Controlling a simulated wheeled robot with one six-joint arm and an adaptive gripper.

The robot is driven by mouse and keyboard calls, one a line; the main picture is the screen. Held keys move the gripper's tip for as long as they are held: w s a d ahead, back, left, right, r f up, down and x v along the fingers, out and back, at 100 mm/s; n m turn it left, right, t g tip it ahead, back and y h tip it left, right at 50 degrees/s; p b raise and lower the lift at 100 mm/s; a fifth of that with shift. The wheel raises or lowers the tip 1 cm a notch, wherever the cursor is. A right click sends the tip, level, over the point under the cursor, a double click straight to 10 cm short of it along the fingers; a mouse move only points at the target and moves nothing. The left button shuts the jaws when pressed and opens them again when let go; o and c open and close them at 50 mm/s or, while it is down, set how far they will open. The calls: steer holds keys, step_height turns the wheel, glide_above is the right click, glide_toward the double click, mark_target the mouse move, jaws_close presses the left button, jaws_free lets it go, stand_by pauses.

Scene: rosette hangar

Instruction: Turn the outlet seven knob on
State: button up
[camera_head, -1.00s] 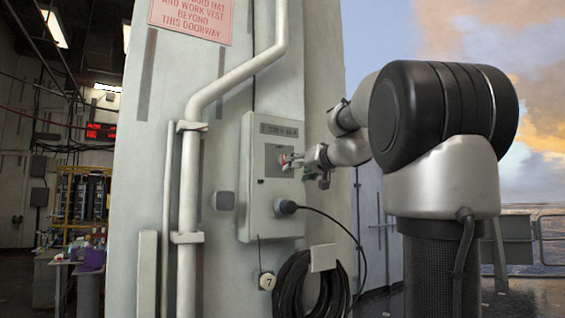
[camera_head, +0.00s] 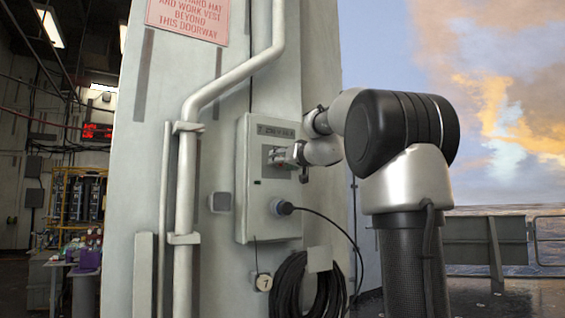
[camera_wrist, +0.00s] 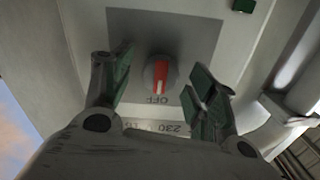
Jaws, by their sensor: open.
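The outlet box (camera_head: 265,215) is a pale grey box on the wall, with a round tag reading 7 (camera_head: 263,282) hanging below it. In the wrist view its knob (camera_wrist: 160,75) is round and grey with a red bar, in line with the word OFF, which appears upside down. My gripper (camera_wrist: 160,88) is open, with one green-padded finger on each side of the knob and a gap on both sides. In the head view my gripper (camera_head: 279,158) is at the box's dark panel and covers the knob there.
A black cable runs from a plug (camera_head: 282,207) low on the box, and a coiled black cable (camera_head: 305,288) hangs below. A white pipe (camera_head: 187,190) runs up the wall left of the box. A railing (camera_head: 545,240) stands far right.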

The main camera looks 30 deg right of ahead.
steer(key=c, duration=1)
steer(key=shift+c, duration=0.2)
steer(key=shift+f+m, duration=0.1)
steer(key=shift+m, duration=8.9)
